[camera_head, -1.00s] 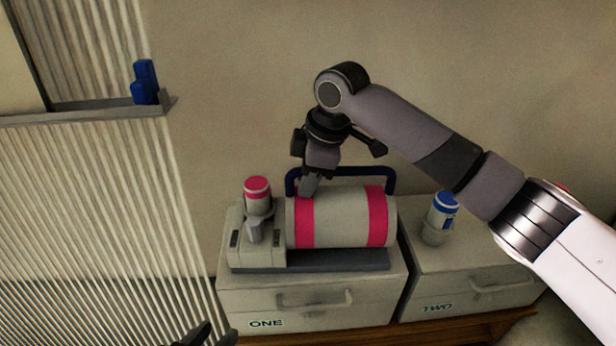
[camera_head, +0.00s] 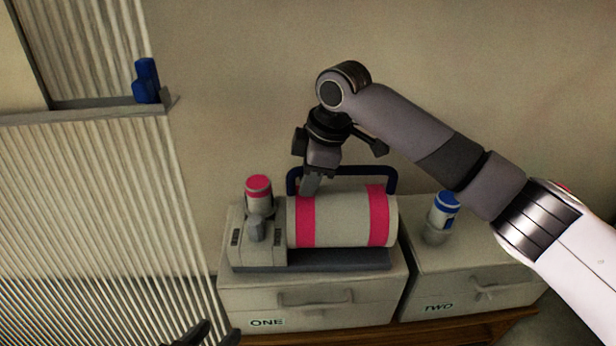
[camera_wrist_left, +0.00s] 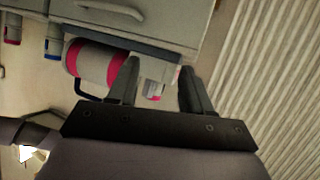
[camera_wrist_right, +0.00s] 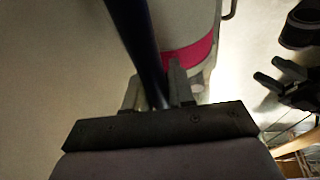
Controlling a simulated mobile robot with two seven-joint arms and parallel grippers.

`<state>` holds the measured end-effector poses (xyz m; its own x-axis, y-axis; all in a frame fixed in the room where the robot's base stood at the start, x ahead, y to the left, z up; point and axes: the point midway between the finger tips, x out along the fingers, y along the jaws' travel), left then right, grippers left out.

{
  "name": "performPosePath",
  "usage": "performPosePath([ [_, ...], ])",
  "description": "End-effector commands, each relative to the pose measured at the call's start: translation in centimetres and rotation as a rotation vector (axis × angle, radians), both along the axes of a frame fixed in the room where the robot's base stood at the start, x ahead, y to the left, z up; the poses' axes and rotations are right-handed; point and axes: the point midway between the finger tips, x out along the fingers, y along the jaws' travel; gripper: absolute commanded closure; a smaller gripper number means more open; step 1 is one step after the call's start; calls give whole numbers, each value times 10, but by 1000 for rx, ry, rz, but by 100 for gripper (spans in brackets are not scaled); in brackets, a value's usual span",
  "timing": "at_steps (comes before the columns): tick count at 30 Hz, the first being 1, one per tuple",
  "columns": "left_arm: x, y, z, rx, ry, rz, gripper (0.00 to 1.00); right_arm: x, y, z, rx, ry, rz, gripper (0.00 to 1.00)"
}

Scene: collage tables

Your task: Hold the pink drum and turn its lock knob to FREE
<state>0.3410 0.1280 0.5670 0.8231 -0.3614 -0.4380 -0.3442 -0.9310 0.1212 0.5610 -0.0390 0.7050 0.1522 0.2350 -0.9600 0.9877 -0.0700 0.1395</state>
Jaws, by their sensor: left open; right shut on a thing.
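The pink drum (camera_head: 343,218) is a pale cylinder with two pink bands, lying on its side on a dark grey base on the box marked ONE. My right gripper (camera_head: 309,186) is shut on the left end of its dark blue handle (camera_head: 345,171); the handle also shows in the right wrist view (camera_wrist_right: 138,40). A grey fitting (camera_head: 257,228) stands left of the drum below a pink-capped canister (camera_head: 258,192); I cannot read any lock marking. My left gripper (camera_wrist_left: 158,82) is open and empty, its fingertips low in the head view (camera_head: 212,334), apart from the drum.
Box TWO (camera_head: 470,280) stands to the right with a blue-capped canister (camera_head: 442,212) on it. A ledge (camera_head: 90,113) at the upper left bears a dark blue object (camera_head: 146,82). A ribbed panel fills the left side.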

Motion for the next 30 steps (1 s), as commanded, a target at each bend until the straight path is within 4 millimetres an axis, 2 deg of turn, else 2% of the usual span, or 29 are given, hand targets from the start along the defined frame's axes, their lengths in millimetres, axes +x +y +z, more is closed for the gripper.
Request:
performPosePath([
  [5,10,-3,6,3,-21,-9,45,0,1,1,4,-1,-3,100],
  [11,48,-16,31,21,-97,-50,45,0,1,1,3,0,-3,100],
  [20,112,-39,90,75,-239,-126,45,0,1,1,3,-1,-2,100],
  [30,168,-64,174,169,-402,-202,45,0,1,1,3,-2,-2,100],
])
